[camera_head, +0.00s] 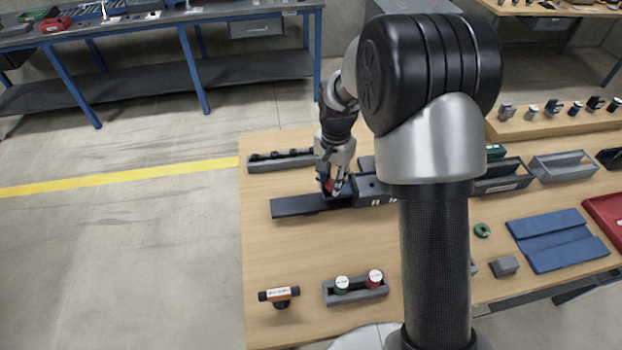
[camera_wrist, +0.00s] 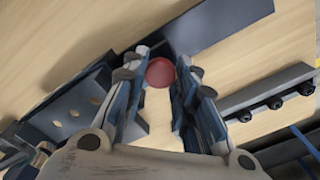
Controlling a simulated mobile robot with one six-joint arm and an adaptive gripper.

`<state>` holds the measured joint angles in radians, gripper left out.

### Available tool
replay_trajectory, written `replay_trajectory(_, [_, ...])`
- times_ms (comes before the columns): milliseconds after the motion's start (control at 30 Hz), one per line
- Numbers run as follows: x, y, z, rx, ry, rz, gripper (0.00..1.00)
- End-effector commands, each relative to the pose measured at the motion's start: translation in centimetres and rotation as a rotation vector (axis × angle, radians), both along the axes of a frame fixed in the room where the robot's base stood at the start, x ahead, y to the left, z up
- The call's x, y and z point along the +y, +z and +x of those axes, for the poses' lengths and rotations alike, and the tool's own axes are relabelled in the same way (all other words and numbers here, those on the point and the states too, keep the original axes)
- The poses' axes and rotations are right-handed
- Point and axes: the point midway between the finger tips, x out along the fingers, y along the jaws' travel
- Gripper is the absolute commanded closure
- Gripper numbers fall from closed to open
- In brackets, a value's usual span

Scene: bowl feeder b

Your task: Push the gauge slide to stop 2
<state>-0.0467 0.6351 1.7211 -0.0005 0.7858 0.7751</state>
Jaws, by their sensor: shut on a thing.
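The gauge is a long dark rail (camera_head: 298,205) lying on the wooden table, with a raised dark block (camera_head: 368,190) at its right part. White marks show on the block's front face. A small red knob (camera_head: 329,186), likely the slide's, stands over the rail just left of the block. My gripper (camera_head: 333,190) is down at the rail, shut on the red knob. In the wrist view the round red knob (camera_wrist: 160,72) sits between the two fingertips, and the dark rail (camera_wrist: 220,22) runs beyond it. My fingers hide most of the slide, and I cannot tell which stop it is at.
A dark strip with several black knobs (camera_head: 282,160) lies behind the rail. In front are an orange-banded part (camera_head: 279,295) and a grey holder (camera_head: 356,291) with a green and a red piece. Grey bins (camera_head: 562,165) and a blue mat (camera_head: 558,240) are at right.

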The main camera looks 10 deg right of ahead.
Motion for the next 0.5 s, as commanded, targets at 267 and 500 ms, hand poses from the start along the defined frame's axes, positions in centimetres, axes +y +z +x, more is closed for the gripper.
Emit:
replay_trajectory(267, [-1.8,0.0,0.1,0.001,0.0,0.0,1.0])
replay_trajectory(500, [-1.9,0.0,0.1,0.001,0.0,0.0,1.0])
